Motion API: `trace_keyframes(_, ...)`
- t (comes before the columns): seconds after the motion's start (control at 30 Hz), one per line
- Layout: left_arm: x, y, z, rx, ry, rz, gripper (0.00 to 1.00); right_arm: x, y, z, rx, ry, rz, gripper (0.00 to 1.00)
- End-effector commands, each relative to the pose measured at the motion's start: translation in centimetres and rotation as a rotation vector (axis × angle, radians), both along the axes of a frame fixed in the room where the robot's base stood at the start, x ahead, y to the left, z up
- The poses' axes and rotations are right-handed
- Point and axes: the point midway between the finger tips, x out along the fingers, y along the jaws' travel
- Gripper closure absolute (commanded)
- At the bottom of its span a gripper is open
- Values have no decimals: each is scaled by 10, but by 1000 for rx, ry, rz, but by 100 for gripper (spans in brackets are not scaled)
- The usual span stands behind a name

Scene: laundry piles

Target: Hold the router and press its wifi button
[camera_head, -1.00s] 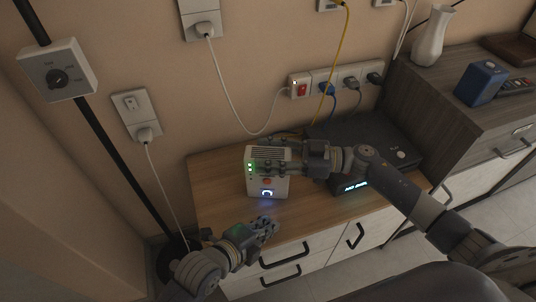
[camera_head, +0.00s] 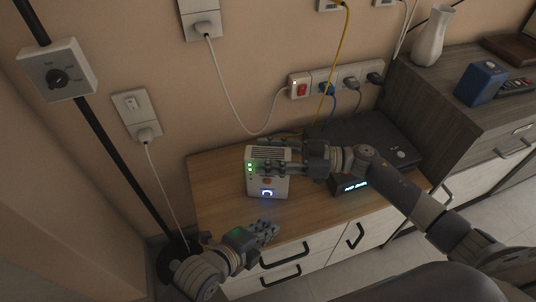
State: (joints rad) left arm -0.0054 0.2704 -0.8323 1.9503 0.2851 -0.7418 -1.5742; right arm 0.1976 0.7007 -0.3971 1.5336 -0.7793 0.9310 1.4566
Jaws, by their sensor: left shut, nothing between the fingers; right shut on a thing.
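The router (camera_head: 268,186) is a small white upright box on the wooden cabinet top. It has a slotted grille on top, green lights on its left, a reddish button partly hidden by my fingers, and a glowing blue-white mark low on its front. My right gripper (camera_head: 272,168) comes in from the right and is shut on the router, its fingers lying across the front. My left gripper (camera_head: 272,230) is shut and empty, in front of and below the router, apart from it, near the cabinet's front edge.
A dark box with a lit display (camera_head: 356,187) stands right of the router, partly behind my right arm. A power strip (camera_head: 336,80) with plugs and cables is on the wall above. The wooden top (camera_head: 212,190) is clear left of the router.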

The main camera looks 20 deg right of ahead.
Motion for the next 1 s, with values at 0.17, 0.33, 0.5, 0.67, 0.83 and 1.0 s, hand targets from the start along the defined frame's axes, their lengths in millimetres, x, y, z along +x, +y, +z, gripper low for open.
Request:
trace_keyframes(0.17, 0, 0, 0, 0, 0, 0, 100, 0, 0, 0, -1, 0, 0, 46)
trace_keyframes(0.33, 0, 0, 0, 0, 0, 0, 100, 0, 0, 0, -1, 0, 0, 34)
trace_keyframes(0.5, 0, 0, 0, 0, 0, 0, 100, 0, 0, 0, 0, 0, 0, 34)
trace_keyframes(0.67, 0, 0, 0, 0, 0, 0, 100, -2, -7, -1, -2, 2, -1, 34)
trace_keyframes(0.83, 0, 0, 0, 0, 0, 0, 100, -13, -34, -2, -5, 4, -2, 34)
trace_keyframes(1.0, 0, 0, 0, 0, 0, 0, 100, -26, -69, -2, -5, 4, -3, 34)
